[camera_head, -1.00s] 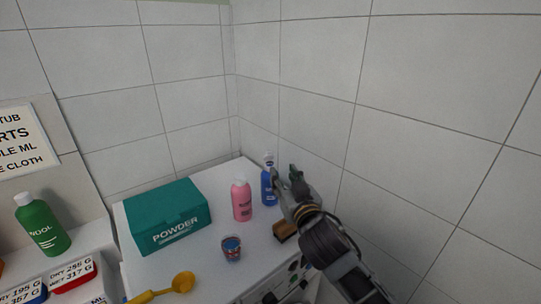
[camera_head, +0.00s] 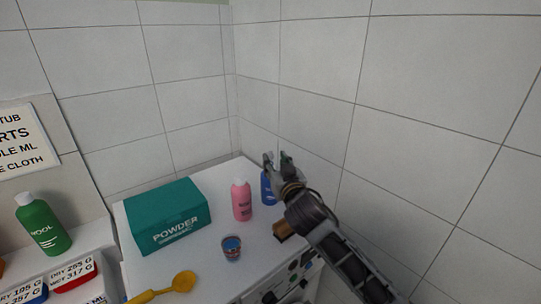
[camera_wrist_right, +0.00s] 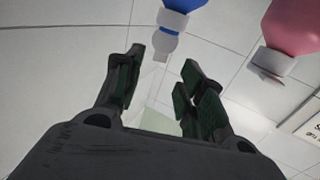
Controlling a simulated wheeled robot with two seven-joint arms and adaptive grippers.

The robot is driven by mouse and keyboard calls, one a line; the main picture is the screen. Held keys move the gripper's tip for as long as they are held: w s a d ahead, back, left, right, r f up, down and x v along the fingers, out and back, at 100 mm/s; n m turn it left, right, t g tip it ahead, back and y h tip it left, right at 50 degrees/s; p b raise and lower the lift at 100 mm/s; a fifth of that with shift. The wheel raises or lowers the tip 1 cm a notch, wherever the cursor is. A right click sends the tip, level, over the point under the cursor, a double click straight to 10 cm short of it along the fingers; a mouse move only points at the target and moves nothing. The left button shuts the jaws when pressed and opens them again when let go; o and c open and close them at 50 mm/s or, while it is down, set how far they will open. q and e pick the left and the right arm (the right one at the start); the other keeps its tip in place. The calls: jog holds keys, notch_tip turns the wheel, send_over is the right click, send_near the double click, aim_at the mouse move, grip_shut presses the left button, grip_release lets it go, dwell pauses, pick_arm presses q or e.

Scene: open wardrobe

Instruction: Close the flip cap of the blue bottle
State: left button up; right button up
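The blue bottle (camera_head: 267,189) stands upright near the back right corner of the white top. My right gripper (camera_head: 277,158) is above it and hides its cap in the head view. In the right wrist view the picture is turned over: the blue bottle (camera_wrist_right: 183,4) hangs in from the top edge. Its white cap (camera_wrist_right: 172,21) and a paler lid part (camera_wrist_right: 166,46) point down towards the fingers. The right gripper's fingers (camera_wrist_right: 163,68) are apart with nothing between them. I cannot tell the lid's exact angle. My left gripper is not in view.
A pink bottle (camera_head: 241,202) stands just left of the blue one. A teal powder box (camera_head: 167,215), a small cup (camera_head: 231,248), a yellow scoop (camera_head: 170,287) and a brown block (camera_head: 283,230) share the white top (camera_head: 205,258). Tiled walls close off the back and right.

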aim_at(270, 153)
jog(key=shift+w+a, duration=0.2)
jog(key=shift+w, duration=0.75)
jog(key=shift+w+a, duration=0.2)
jog(key=shift+w, duration=0.7)
jog(key=shift+w+a, duration=0.2)
jog(key=shift+w, duration=0.75)
jog(key=c, duration=0.7)
